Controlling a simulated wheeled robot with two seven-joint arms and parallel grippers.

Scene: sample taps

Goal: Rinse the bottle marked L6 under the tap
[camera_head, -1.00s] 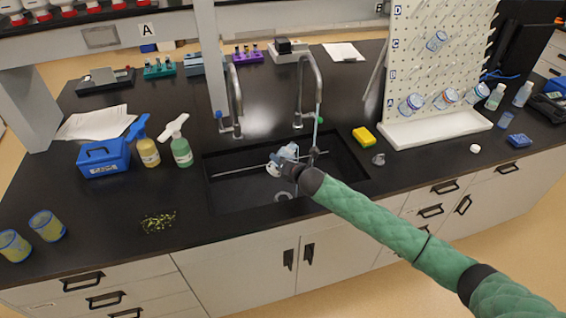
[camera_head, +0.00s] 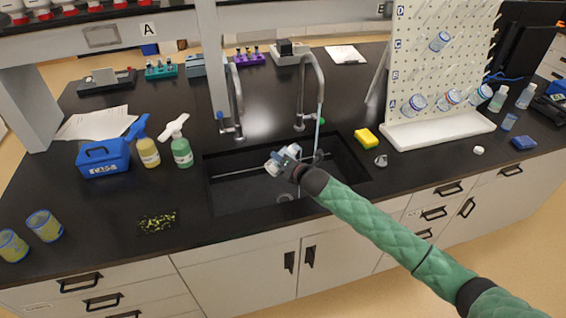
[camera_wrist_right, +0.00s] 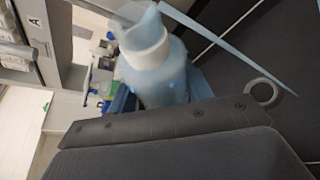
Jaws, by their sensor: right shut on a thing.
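My right gripper (camera_head: 283,162) is shut on a small translucent bluish bottle (camera_wrist_right: 162,75) and holds it tilted over the black sink (camera_head: 235,193). The wrist view shows the bottle's white neck ring and its body between the jaws. No marking can be read on it. The right tap (camera_head: 312,62) runs a thin pale-blue stream (camera_head: 319,118) into the sink, to the right of the bottle in the head view. In the wrist view the stream (camera_wrist_right: 225,50) passes by the bottle's mouth; I cannot tell whether they touch. The left tap (camera_head: 237,95) shows no stream. My left gripper is out of view.
A pegboard rack (camera_head: 440,65) with several bottles stands right of the sink, near a yellow sponge (camera_head: 366,138). Left of the sink are two spray bottles (camera_head: 182,152), a blue box (camera_head: 103,157) and two yellowish beakers (camera_head: 44,225).

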